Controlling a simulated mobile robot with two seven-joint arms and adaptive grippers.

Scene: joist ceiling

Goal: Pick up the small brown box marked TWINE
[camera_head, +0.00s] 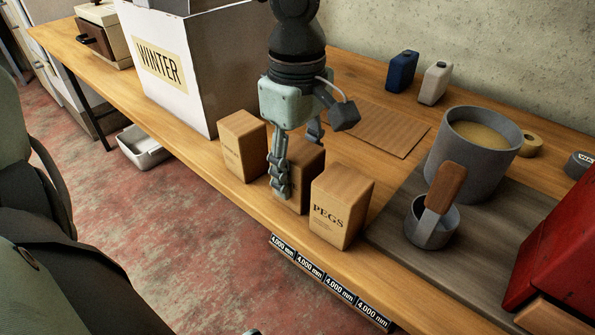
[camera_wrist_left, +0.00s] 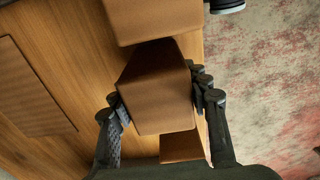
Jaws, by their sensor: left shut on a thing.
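Three small brown boxes stand in a row near the table's front edge. My left gripper (camera_head: 298,165) comes down over the middle brown box (camera_head: 307,180) and is shut on it, a finger on each side. The fingers hide most of its front, so I cannot read its marking. In the left wrist view, the fingers press on both sides of this box (camera_wrist_left: 160,90). It appears to stand on the table still, roughly level with its neighbours. My right gripper is not in view.
The box marked PEGS (camera_head: 342,205) stands close on the right, another brown box (camera_head: 242,145) close on the left. A white WINTER box (camera_head: 185,70) is further left. A grey pot (camera_head: 470,165) and a scoop (camera_head: 432,220) stand on a dark board at right.

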